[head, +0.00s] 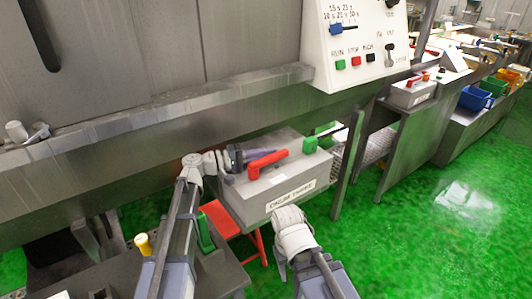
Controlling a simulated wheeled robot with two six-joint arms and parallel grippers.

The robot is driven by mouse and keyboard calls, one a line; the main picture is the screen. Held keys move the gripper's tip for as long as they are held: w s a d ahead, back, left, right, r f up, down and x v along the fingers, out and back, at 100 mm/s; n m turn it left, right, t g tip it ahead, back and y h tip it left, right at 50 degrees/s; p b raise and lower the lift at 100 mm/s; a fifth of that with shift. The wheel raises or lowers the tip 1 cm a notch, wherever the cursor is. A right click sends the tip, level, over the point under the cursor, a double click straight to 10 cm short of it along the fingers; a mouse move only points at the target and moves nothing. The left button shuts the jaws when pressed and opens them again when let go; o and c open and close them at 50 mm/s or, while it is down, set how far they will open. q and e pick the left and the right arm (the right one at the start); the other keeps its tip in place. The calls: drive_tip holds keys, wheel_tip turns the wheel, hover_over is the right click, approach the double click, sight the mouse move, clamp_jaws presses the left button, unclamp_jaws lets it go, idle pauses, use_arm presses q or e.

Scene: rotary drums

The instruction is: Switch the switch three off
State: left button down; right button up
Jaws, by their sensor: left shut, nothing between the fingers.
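A grey switch box (238,198) with a worded label on its front stands in the middle of the head view. A red lever handle (267,163) lies across its top, and a green block (309,145) sits at its right end. My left gripper (238,158) is shut and empty at the left end of the red handle; I cannot tell whether it touches it. My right gripper (290,222) is in front of the box's label side, and its fingers do not show clearly. A second grey box (408,95) with a red handle (418,79) stands farther back. No number three shows on either box.
A white control panel (352,45) with a blue slider and coloured buttons hangs above. A steel machine wall and ledge (150,115) run behind the box. Blue (474,98) and green (493,86) bins stand at the far right. The green floor (430,220) is clear at right.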

sight(274, 159)
use_arm(q)
drive_tip(key=shift+s+d+m+g, duration=0.1)
drive_tip(key=shift+d+m+g, duration=0.15)
drive_tip(key=shift+m+g, duration=0.25)
drive_tip(key=g, duration=0.1)
drive_tip(key=m+g, duration=0.1)
drive_tip(key=shift+s+d+g+h, duration=0.2)
drive_tip(key=shift+d+g+h, duration=0.1)
drive_tip(key=shift+d+h, duration=0.1)
drive_tip(key=shift+s+d+m, duration=0.3)
drive_tip(key=shift+s+d, duration=0.05)
drive_tip(key=shift+s, duration=0.25)
drive_tip(key=g, duration=0.1)
drive_tip(key=m+g, duration=0.1)
drive_tip(key=shift+s+d+m+g, duration=0.25)
drive_tip(key=shift+d+m+g, duration=0.05)
drive_tip(key=shift+g, duration=0.1)
drive_tip(key=shift+s+d+m+g, duration=0.2)
drive_tip(key=shift+s+m+g, duration=0.45)
drive_tip(key=shift+g, duration=0.45)
wheel_tip(274, 159, up, 10)
drive_tip(key=p, duration=1)
